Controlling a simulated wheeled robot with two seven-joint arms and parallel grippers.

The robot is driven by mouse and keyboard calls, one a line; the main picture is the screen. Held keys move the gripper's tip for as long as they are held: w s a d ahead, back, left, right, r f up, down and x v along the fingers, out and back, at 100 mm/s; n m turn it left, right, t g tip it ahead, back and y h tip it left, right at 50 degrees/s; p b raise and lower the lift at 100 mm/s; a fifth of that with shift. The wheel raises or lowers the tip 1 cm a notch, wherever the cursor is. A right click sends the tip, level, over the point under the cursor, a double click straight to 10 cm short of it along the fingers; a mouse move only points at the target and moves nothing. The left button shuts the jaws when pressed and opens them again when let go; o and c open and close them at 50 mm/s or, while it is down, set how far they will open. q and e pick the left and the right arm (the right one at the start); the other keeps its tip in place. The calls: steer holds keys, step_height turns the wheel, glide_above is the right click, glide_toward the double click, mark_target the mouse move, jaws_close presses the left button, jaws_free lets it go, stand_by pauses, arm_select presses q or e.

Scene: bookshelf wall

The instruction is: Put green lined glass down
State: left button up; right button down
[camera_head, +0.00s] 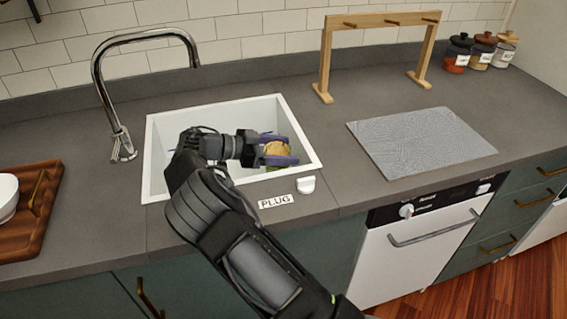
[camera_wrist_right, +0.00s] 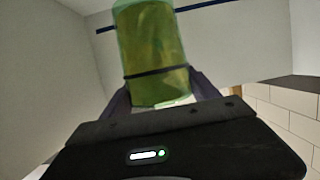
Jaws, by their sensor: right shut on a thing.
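My right gripper (camera_head: 279,150) reaches in from the front and is over or inside the white sink (camera_head: 215,112), near its right side. It is shut on the green lined glass (camera_wrist_right: 155,60), which is see-through green with a dark band around it in the right wrist view. In the head view the glass (camera_head: 277,149) shows small between the purple fingers, with a tan top. The fingers (camera_wrist_right: 160,92) hide part of its sides. I cannot tell whether its base touches the sink floor. My left gripper is not in view.
A tall chrome tap (camera_head: 97,85) stands behind the sink at left. A grey textured board (camera_head: 422,140) lies right of the sink, with a wooden rack (camera_head: 378,22) and several jars (camera_head: 480,50) behind. A wooden board (camera_head: 30,215) with a white bowl (camera_head: 7,197) is at far left.

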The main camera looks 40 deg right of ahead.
steer(key=shift+f, duration=0.1)
step_height(320, 180, down, 4)
steer(key=shift+f, duration=0.15)
steer(key=shift+c, duration=1)
jaws_free()
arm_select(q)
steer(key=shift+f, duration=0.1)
